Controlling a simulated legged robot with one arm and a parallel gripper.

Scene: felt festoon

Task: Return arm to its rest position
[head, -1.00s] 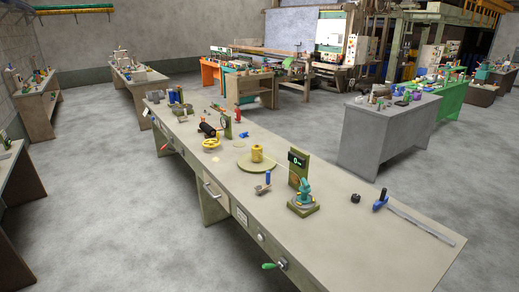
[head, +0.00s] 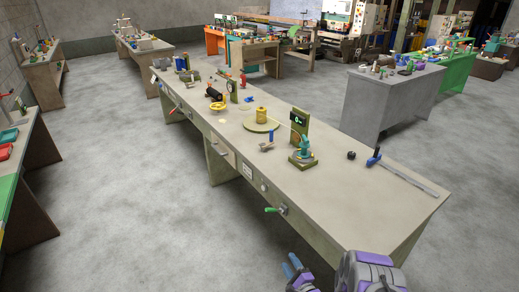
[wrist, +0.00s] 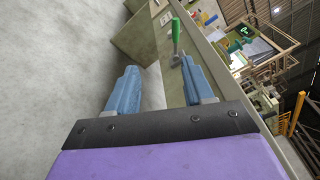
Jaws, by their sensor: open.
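My gripper (head: 294,268) shows at the bottom of the head view, in front of the near end of the long workbench (head: 330,205), with part of my purple and grey arm beside it. In the wrist view, its two blue fingers (wrist: 155,88) are spread apart with nothing between them. A green-handled crank (head: 276,210) on the bench front lies beyond the fingers; its handle also shows in the wrist view (wrist: 176,35), near the upper finger tip. The gripper appears apart from the bench.
The bench carries a yellow spool (head: 261,115) on a round plate, a teal device (head: 303,148) with a display, and a blue-handled tool (head: 374,157). A grey table (head: 390,100) stands at right. Open concrete floor (head: 130,190) lies left of the bench.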

